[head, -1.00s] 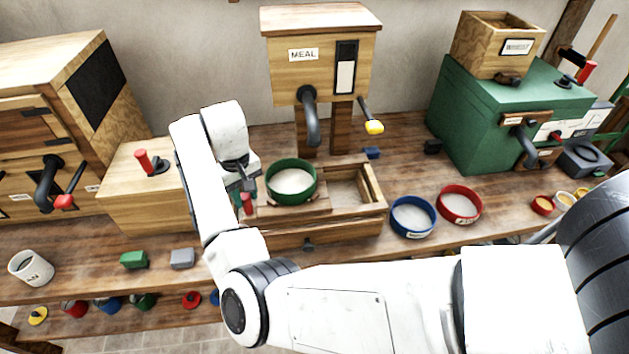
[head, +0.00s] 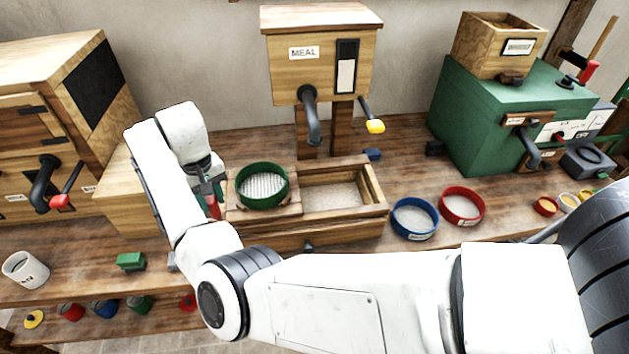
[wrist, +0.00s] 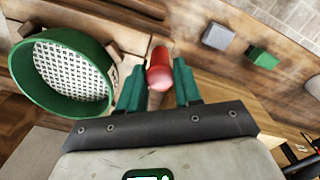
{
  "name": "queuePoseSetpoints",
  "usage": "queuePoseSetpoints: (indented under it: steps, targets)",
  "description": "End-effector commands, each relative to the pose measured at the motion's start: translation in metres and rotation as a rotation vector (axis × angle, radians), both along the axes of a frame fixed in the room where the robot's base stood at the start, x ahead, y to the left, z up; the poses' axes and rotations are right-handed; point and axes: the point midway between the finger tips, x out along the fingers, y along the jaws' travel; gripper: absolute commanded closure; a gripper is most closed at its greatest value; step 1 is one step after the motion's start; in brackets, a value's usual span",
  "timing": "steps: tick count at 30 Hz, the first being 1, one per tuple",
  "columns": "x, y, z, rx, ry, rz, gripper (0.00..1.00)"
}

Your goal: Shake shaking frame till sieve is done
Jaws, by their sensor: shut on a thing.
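The green-rimmed sieve (head: 262,187) sits on the wooden shaking frame (head: 290,208), at the left end of the long wooden box (head: 376,209). In the wrist view the sieve (wrist: 38,83) shows a pale mesh with dark holes and no heap on it. Pale meal lies in the box's open part (head: 335,196). My gripper (head: 210,192) is at the left of the frame. It is shut on the red handle (head: 213,208); the wrist view shows this handle (wrist: 159,72) between the two green fingers.
The meal hopper (head: 320,75) stands behind the box, with a yellow-tipped lever at its right. Blue (head: 414,217) and red (head: 461,205) sieves lie to the right. A green block (head: 131,261) and white mug (head: 25,269) are at front left.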

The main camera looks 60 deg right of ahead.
Motion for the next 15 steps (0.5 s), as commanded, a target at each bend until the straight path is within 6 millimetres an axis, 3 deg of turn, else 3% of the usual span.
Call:
queuePoseSetpoints:
  steps: [15]
  targets:
    - [-0.060, -0.047, -0.001, -0.002, 0.004, -0.004, 0.88]
